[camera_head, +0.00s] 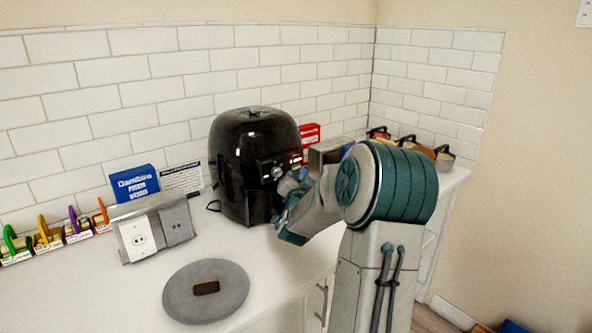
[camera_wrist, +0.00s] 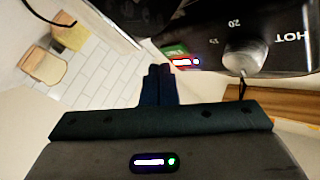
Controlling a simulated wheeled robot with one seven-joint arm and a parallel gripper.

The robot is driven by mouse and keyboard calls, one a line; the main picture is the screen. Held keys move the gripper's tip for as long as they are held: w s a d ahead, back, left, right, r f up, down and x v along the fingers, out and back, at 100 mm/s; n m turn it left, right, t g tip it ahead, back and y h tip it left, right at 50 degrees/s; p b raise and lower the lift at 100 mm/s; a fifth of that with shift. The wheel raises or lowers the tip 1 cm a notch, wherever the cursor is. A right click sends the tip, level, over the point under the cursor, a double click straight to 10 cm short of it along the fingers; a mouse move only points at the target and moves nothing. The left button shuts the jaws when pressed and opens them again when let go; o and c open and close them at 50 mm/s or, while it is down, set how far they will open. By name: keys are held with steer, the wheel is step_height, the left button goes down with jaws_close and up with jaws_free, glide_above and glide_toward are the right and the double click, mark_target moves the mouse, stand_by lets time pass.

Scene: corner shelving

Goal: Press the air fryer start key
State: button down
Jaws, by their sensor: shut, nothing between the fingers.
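The black air fryer (camera_head: 237,140) stands upright on the white counter against the tiled wall. Its front panel has a silver dial (camera_head: 277,172) and a small red-lit area (camera_head: 296,158). My gripper (camera_head: 296,177) is in front of the panel's right side. In the wrist view my gripper (camera_wrist: 159,70) has its dark fingers together and empty, with tips just beside the lit strip. Contact cannot be told, and no start key is clearly readable.
A metal outlet box (camera_head: 138,237) and a blue box (camera_head: 134,187) stand left of the fryer. A red box (camera_head: 309,136) and several pots (camera_head: 409,144) are behind my arm.

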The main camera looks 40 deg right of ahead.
steer(key=shift+s, duration=0.1)
steer(key=s+b, duration=0.1)
steer(key=s, duration=0.3)
steer(key=shift+s+d+b, duration=0.2)
steer(key=shift+s+b, duration=0.15)
steer(key=shift+s, duration=0.05)
stand_by(1.5)
